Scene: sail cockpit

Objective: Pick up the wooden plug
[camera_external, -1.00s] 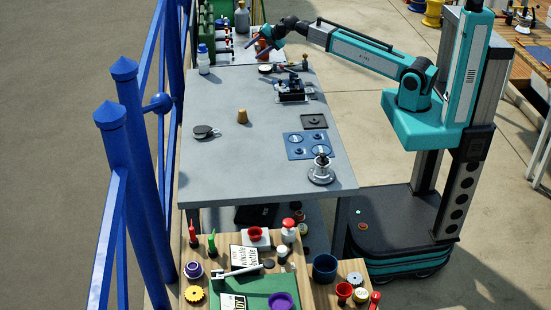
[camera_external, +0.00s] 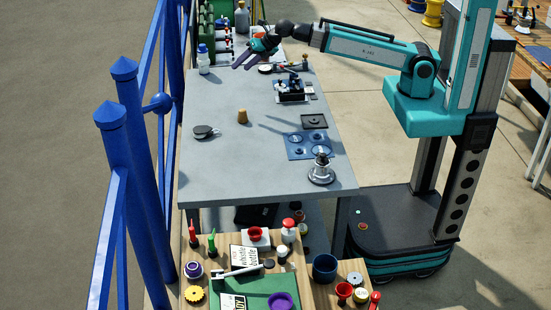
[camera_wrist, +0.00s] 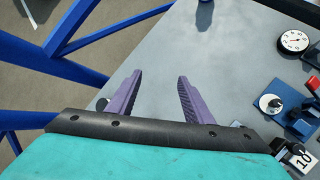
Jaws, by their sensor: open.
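The wooden plug (camera_external: 242,117), a small tan tapered piece, stands upright on the grey table (camera_external: 225,165), left of the table's middle. I cannot make it out in the wrist view. My gripper (camera_external: 241,65) is above the far left part of the table, well beyond the plug and apart from it. In the wrist view my gripper (camera_wrist: 160,76) shows two purple fingers spread apart with only bare table between them.
A dark round item (camera_external: 204,132) lies left of the plug. A black device (camera_external: 291,90), a blue panel (camera_external: 306,146) and a metal fitting (camera_external: 321,170) stand along the right. A white bottle (camera_external: 203,60) stands at the far left, beside blue railings (camera_external: 122,160).

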